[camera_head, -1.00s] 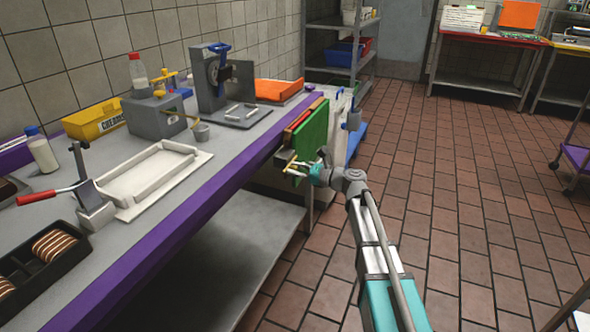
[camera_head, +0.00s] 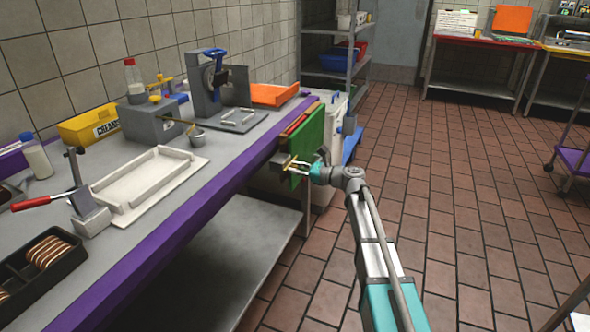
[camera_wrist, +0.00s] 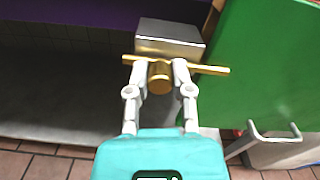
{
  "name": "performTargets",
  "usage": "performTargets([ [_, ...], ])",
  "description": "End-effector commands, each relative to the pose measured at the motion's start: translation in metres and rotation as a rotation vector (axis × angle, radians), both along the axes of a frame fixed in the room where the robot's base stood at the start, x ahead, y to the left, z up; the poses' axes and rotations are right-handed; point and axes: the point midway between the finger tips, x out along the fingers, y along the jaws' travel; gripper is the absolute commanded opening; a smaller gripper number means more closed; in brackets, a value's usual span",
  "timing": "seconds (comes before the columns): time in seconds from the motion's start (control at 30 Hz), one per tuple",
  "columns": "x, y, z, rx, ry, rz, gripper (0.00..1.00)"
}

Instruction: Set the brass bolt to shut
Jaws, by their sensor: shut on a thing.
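The brass bolt (camera_wrist: 205,69) is a golden bar with a round knob (camera_wrist: 159,78), set in front of a grey metal block (camera_wrist: 170,32) in the wrist view. The bar lies nearly level there, with one end reaching toward a green panel (camera_wrist: 262,60). In the head view the bolt (camera_head: 291,163) is small, at the table's far front corner beside the green panel. My gripper (camera_wrist: 160,76) is shut on the brass bolt, its fingers on either side of the knob. It also shows in the head view (camera_head: 300,168). Whether the bar enters a catch cannot be told.
The long table has a purple front edge (camera_head: 200,203) and a lower grey shelf (camera_head: 235,250). A white bin (camera_head: 333,150) stands behind the green panel.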

Motion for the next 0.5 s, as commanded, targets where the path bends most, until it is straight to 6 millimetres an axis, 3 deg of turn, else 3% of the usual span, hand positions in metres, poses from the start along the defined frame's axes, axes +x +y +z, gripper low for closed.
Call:
performTargets([
  [0.03,0.0057,-0.0002,0.0011,0.004,0.000,-0.010,0.31],
  [0.2,0.0056,-0.0004,0.0010,0.003,0.000,-0.010,0.63],
  [0.23,0.0053,-0.0003,0.0009,0.003,0.000,-0.010,0.65],
  [0.5,0.0036,-0.0007,0.0006,0.003,0.000,-0.007,0.65],
])
